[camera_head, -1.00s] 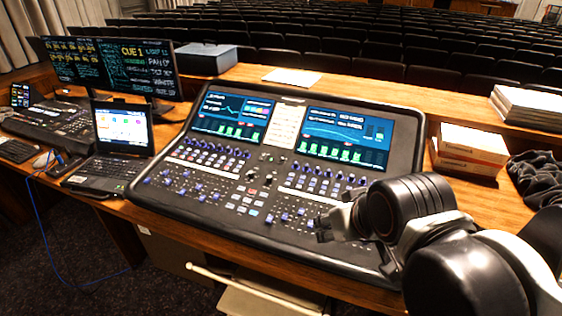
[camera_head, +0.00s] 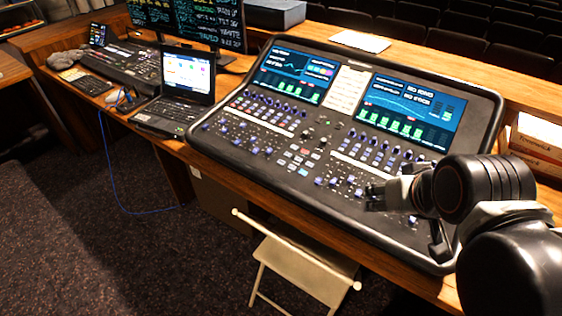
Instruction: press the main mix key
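The mixing desk (camera_head: 322,205) is a large black console on the wooden counter. It has two lit screens at the back, rows of blue knobs, and a middle strip of small white, blue and red keys (camera_head: 303,160). I cannot read which of them is the main mix key. My gripper (camera_head: 372,198) is over the right front part of the desk, to the right of the key strip. Its fingers are small and dark here, and whether they are open or shut does not show.
A laptop (camera_head: 184,86) stands left of the desk. A folding chair (camera_head: 300,262) stands on the carpet in front. White and orange boxes (camera_head: 537,146) lie at the right. A paper (camera_head: 359,42) lies behind the desk. A blue cable (camera_head: 112,180) hangs at the left.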

